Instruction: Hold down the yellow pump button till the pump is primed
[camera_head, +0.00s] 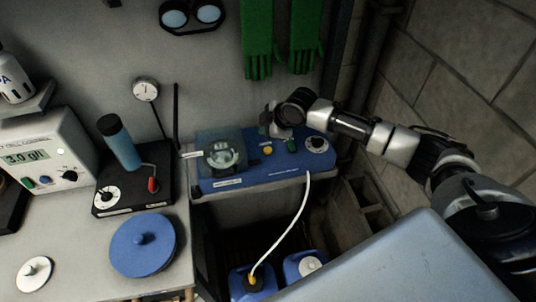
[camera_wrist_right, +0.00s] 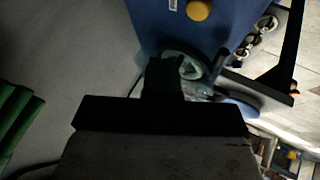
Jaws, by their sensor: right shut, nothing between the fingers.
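The blue pump (camera_head: 235,184) sits on a shelf at the centre of the head view. Its yellow button (camera_head: 268,150) is on the top face and is uncovered. My right gripper (camera_head: 268,120) is shut and empty, over the pump's back edge. In the picture it is just above the yellow button and apart from it. In the right wrist view, the dark shut fingers (camera_wrist_right: 163,75) point toward the pump's clear head, and the yellow button (camera_wrist_right: 199,10) shows at the top, clear of the fingers. My left gripper is out of view.
On the pump are a clear round head (camera_head: 222,155), a green button (camera_head: 292,146) and a dial (camera_head: 317,144). A white hose (camera_head: 290,228) runs down to a blue jug (camera_head: 246,284). Green gloves (camera_head: 258,40) hang behind. A block wall (camera_head: 470,90) bounds the right.

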